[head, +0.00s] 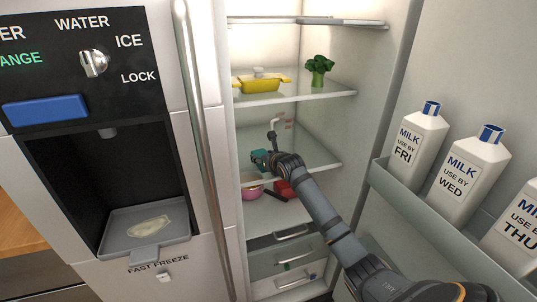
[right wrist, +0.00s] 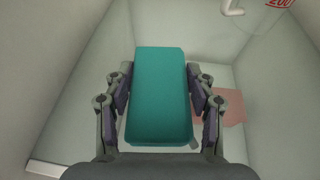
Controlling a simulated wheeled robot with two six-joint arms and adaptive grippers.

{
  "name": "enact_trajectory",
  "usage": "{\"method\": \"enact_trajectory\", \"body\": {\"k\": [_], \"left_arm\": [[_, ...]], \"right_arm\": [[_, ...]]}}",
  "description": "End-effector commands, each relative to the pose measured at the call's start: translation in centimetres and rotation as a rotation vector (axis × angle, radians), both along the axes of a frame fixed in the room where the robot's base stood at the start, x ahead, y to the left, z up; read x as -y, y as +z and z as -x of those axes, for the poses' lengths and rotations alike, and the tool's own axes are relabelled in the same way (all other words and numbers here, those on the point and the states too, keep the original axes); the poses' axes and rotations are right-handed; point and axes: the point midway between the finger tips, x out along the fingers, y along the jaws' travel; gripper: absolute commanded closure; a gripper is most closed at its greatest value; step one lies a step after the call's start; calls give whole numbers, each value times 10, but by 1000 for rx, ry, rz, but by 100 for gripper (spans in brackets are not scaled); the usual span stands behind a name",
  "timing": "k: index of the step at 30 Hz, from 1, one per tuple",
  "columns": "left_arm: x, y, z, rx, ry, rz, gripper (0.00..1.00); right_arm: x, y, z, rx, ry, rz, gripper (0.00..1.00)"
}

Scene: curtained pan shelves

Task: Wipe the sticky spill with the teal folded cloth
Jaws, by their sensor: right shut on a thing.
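The teal folded cloth (right wrist: 161,95) is a thick block between the fingers of my right gripper (right wrist: 160,98), which is shut on it. In the head view, the cloth (head: 258,155) is partly hidden by my right gripper (head: 268,160), at the middle glass shelf of the open fridge. Whether the cloth touches the shelf is unclear. A pale, cream-coloured spill (head: 149,227) lies on the grey dispenser tray (head: 119,243) at the left, well apart from the cloth. My left gripper is not in view.
A yellow pan (head: 259,86) and broccoli (head: 319,70) stand on the shelf above. A pink bowl (head: 252,192) and a red object (head: 284,188) are below. Milk bottles (head: 417,140) fill the door rack at right. The fridge's vertical handle (head: 200,120) stands between dispenser and shelves.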

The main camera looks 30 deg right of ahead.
Motion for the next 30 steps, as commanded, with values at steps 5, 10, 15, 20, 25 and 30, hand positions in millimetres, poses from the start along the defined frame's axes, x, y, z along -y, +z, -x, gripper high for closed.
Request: {"method": "enact_trajectory", "body": {"k": [5,10,15,20,25,30], "left_arm": [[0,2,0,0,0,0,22],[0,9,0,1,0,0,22],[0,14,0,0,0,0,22],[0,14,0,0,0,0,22],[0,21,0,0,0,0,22],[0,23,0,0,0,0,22]], "right_arm": [[-4,0,-1,-1,1,-1,75],[-20,1,-5,-1,1,-3,75],[-35,0,-8,-1,1,-1,75],[-39,-1,-9,0,0,0,75],[-38,1,-9,0,0,0,75],[-36,-2,-9,-1,-1,1,75]]}}
